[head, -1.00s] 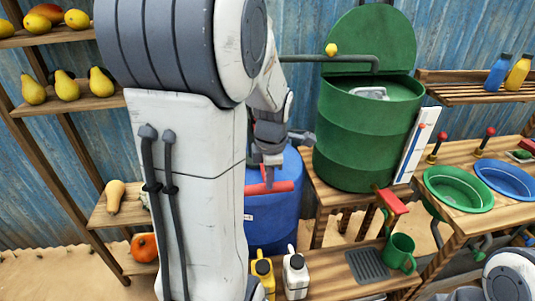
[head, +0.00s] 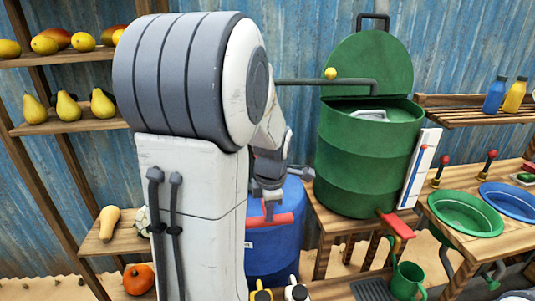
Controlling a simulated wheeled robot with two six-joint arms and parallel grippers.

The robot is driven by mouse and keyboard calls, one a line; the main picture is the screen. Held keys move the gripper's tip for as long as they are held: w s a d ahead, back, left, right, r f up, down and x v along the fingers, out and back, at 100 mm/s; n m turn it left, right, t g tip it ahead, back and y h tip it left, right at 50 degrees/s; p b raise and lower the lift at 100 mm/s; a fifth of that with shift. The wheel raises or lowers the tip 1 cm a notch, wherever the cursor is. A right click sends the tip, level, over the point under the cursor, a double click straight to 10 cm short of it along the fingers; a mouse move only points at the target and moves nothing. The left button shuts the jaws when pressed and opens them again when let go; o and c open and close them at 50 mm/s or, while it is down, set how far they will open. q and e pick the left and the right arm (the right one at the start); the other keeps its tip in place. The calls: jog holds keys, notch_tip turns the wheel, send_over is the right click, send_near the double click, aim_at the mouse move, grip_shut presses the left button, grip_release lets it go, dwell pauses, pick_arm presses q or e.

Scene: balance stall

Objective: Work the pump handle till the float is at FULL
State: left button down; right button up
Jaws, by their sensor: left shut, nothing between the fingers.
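The red pump handle (head: 270,219) is a crossbar at the front of the blue barrel (head: 275,250). My left gripper (head: 267,205) is shut at the handle's bar, pointing down, with nothing held. Whether it touches the bar I cannot tell. The green drum (head: 365,180) stands to the right with its lid raised. A white gauge board (head: 411,185) leans beside it. A small red mark, perhaps the float (head: 424,147), shows high on the board above a blue line. A FULL mark is not readable. My right gripper is not in view.
A grey pipe (head: 310,82) runs to the drum. A red tap lever (head: 397,222) sticks out at its foot, above a green jug (head: 406,280). Fruit shelves (head: 75,127) stand at left. Green (head: 463,213) and blue (head: 510,200) basins sit at right.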

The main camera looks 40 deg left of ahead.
pick_arm(q)
jog(key=s+d+r+p, duration=0.1)
jog(key=d+r+p, duration=0.1)
jog(key=r, duration=0.4)
jog(key=s+d+r+p, duration=0.1)
jog(key=s+r, duration=0.1)
jog(key=r, duration=0.5)
jog(key=shift+d+p, duration=0.4)
jog(key=shift+s, duration=0.1)
dwell(1.4)
jog(key=s+d+f+m+h, duration=0.1)
jog(key=d+f+m, duration=0.1)
jog(key=d+m, duration=0.65)
jog(key=s+d+f+m+h, duration=0.1)
jog(key=d+f+m, duration=0.2)
jog(key=d+m, duration=0.55)
jog(key=s+d+f+m, duration=0.2)
jog(key=s+d+m, duration=0.3)
jog(key=m, duration=0.4)
jog(key=s+d+f+m+g, duration=0.1)
jog(key=s+d+m, duration=0.3)
jog(key=m, duration=0.5)
jog(key=shift+s+d+f+g+h, duration=0.35)
jog(key=shift+s+f, duration=0.25)
jog(key=shift+s, duration=0.1)
